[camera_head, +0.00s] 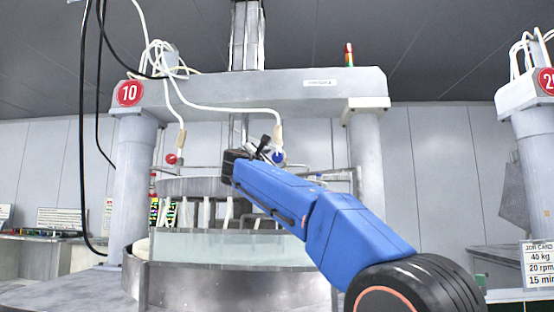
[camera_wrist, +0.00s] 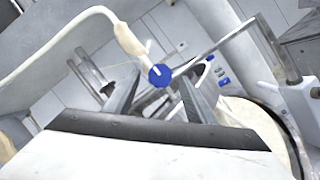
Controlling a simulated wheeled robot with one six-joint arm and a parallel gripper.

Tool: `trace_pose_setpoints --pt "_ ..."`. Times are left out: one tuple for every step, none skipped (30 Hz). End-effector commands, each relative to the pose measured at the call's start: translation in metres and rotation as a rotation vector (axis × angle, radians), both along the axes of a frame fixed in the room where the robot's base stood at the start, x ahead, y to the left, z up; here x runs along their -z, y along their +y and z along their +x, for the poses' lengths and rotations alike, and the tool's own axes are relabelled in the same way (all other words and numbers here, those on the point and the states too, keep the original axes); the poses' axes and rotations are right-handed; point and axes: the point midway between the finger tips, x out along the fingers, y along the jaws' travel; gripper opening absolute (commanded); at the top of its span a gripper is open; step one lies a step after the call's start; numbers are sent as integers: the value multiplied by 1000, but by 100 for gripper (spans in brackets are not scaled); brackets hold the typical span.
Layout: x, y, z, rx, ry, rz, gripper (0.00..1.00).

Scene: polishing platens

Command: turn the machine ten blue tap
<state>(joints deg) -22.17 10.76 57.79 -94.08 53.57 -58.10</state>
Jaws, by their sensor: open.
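The blue tap (camera_head: 278,157) hangs below a white hose under the crossbeam of the machine with the red 10 sign (camera_head: 130,93). In the wrist view the blue tap (camera_wrist: 160,75) is a round blue knob with a white mark, seen between the two fingers. My gripper (camera_wrist: 157,92) is open, with a finger to the left and a finger to the right of the knob in the picture. I cannot tell whether either finger touches it. In the head view my gripper (camera_head: 265,148) is dark and small, close to the blue tap.
A red tap (camera_head: 171,159) hangs on another hose to the left. White hoses (camera_head: 215,106) loop below the crossbeam (camera_head: 250,88). Machine columns (camera_head: 368,160) stand on both sides. A round metal tub (camera_head: 230,285) lies below. Black cables hang at the left.

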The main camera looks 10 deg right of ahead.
Motion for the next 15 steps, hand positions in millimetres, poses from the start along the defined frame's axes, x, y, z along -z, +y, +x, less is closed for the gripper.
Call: trace_pose_setpoints --pt "-2 -6 7 3 -1 -1 50" --pt "-3 -8 10 3 -1 0 50" --pt "-5 -10 14 2 -1 1 50" --pt "-5 -12 17 1 0 0 50" --pt "-6 -13 20 1 0 0 50" --pt "-7 -15 22 1 0 0 50" --pt "-8 -17 24 2 -1 0 50" --pt "-9 -18 25 2 -1 0 50" --pt "-9 -19 27 2 -1 1 50" --pt "-10 -20 28 2 -1 1 50" --pt "-10 -20 28 1 -1 1 50" --pt "-10 -21 29 1 -1 1 50" --pt "-10 -21 30 1 -1 1 50" --pt "-10 -21 30 1 0 0 50" --pt "-10 -21 30 0 0 0 50"
